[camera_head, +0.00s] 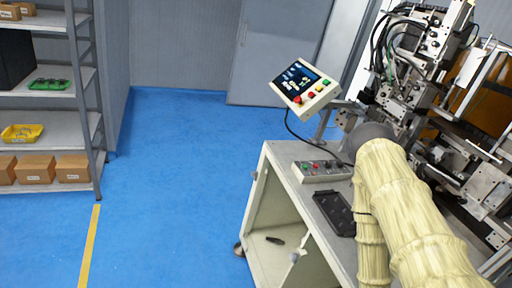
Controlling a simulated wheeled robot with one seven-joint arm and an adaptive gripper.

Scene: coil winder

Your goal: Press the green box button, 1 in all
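A small grey button box (322,176) lies on the near left part of the machine's table. It has a few small buttons on top, a red one and what looks like a green one among them, too small to tell apart surely. My arm, in a cream sleeve, reaches in from the lower right and ends in a dark grey rounded part just right of and above the box. My gripper's fingers do not show, hidden behind the arm or out of view, so its distance from the box cannot be told.
A tilted operator panel (305,86) with a screen and coloured buttons stands behind the box. A black tray (336,213) lies in front of it. The coil winder (415,95) fills the right. A shelf rack (84,80) stands left, with clear blue floor (180,190) between.

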